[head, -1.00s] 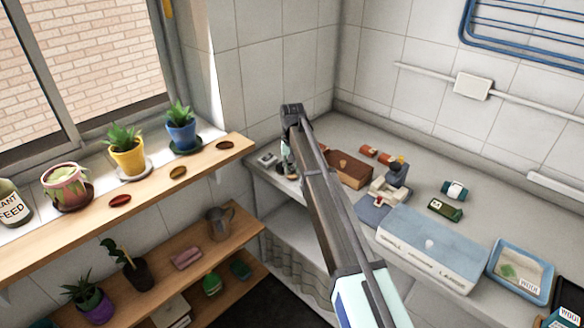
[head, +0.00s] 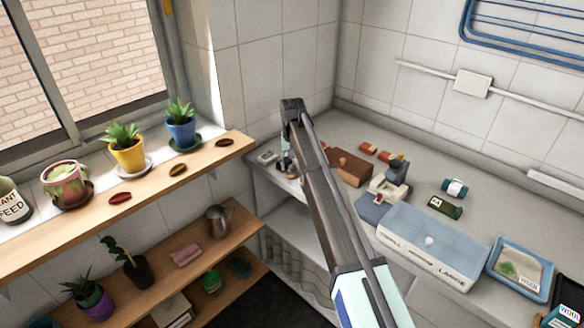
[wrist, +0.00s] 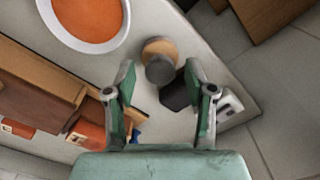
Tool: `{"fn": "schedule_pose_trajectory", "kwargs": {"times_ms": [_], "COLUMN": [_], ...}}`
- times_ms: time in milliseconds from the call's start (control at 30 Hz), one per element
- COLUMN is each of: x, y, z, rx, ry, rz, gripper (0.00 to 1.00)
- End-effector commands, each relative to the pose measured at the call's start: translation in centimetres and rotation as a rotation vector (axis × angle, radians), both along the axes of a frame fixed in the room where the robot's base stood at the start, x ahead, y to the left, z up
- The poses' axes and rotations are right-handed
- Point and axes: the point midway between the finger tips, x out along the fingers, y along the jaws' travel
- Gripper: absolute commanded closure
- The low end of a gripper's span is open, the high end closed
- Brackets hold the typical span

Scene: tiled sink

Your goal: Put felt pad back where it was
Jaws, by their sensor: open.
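In the wrist view my gripper (wrist: 158,74) points down at the counter with its two green fingers apart. Ahead of and between the fingertips is a small dark grey round piece (wrist: 160,70), overlapping a tan disc (wrist: 157,45). A black angular piece (wrist: 176,96) lies beside them, near the right finger. No felt pad can be named for sure; the grey round piece may be it. Nothing is visibly gripped. In the head view my gripper (head: 286,160) hangs over the counter's left end, and my arm hides part of what is below.
A brown wooden box (head: 348,168) stands right of my gripper. An orange-filled white-rimmed bowl (wrist: 88,15) and a small white device (wrist: 230,105) lie close by in the wrist view. A pale blue-topped box (head: 430,240) and a blue tray (head: 520,268) stand farther right. The wooden shelf (head: 140,195) is left.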

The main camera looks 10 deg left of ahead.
Motion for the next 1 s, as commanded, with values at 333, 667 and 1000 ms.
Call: {"fn": "schedule_pose_trajectory", "kwargs": {"times_ms": [333, 667, 1000], "x": [0.2, 0.1, 0.0], "y": [0.1, 0.0, 0.0], "z": [6.4, 10.5, 11.0], "rx": [0.002, 0.0, 0.0], "ry": [-0.003, -0.002, 0.0], "rz": [0.0, 0.0, 0.0], "gripper": [0.46, 0.46, 0.46]}}
